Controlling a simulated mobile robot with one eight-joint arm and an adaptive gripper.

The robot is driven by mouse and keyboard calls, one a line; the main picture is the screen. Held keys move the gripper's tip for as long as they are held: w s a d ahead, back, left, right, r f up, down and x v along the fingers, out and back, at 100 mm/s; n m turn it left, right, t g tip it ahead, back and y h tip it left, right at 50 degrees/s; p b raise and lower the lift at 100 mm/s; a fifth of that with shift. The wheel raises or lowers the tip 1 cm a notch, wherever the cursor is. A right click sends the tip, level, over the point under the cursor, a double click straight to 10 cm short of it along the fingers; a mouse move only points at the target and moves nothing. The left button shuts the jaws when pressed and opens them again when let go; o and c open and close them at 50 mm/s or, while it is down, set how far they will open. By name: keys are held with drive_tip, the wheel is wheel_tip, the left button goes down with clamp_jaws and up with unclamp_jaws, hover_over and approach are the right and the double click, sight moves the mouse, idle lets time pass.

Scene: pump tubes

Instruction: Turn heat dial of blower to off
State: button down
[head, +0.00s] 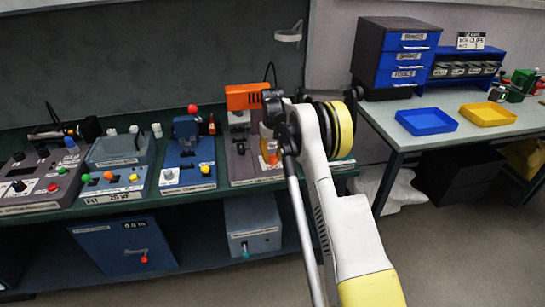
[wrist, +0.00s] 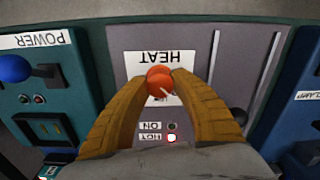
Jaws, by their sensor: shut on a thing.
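The blower (head: 243,96) is an orange box on a grey panel at the back bench in the head view. In the wrist view its heat dial (wrist: 158,84) is a round orange-red knob with a pale pointer mark, next to an upside-down HEAT label (wrist: 155,57). My gripper (wrist: 160,86) has its two tan fingers closed on the dial from both sides, hiding its edges. Below the dial, the lamp by the HOT label (wrist: 150,137) looks lit red and white. The lamp by the ON label (wrist: 150,126) is dark.
A teal unit with a POWER label (wrist: 36,39) and blue knob (wrist: 13,68) stands left of the blower in the wrist view. A CLAMP-labelled unit (wrist: 310,95) is at right. In the head view, a blue station (head: 186,150) stands close left of the blower.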

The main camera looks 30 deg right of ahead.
sight(272, 156)
idle(0.4)
drive_tip(key=c, duration=1)
unclamp_jaws()
wheel_tip(272, 156, up, 12)
